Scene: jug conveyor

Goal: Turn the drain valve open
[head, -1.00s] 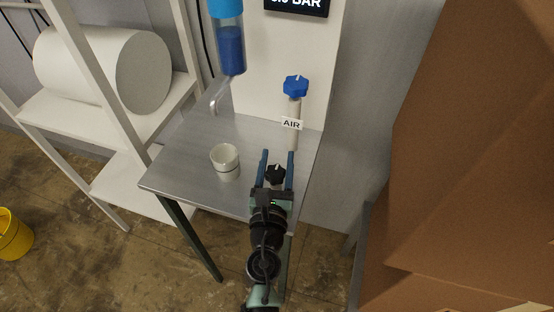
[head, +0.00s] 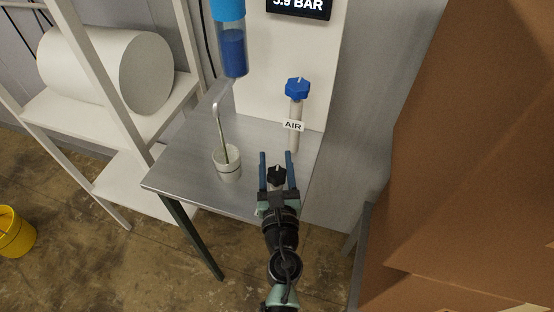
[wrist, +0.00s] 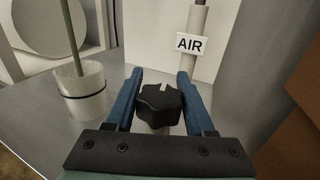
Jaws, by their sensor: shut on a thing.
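The drain valve's black lobed knob (wrist: 158,104) sits between the two blue fingers of my gripper (wrist: 162,82). My gripper is shut on the knob. In the head view the black knob (head: 276,175) shows between the fingers (head: 277,160) over the table's front right part. A clear cylinder with blue content (head: 233,50) hangs above the table, with a bent spout (head: 214,103) below it.
A blue knob (head: 297,88) tops an upright pipe labelled AIR (head: 293,125) behind my gripper. A display (head: 299,5) reads 5.9 BAR. A shelf with a large white roll (head: 95,68) stands left, brown boxes (head: 470,150) right. The metal table (head: 178,178) has bare space left of the cup.

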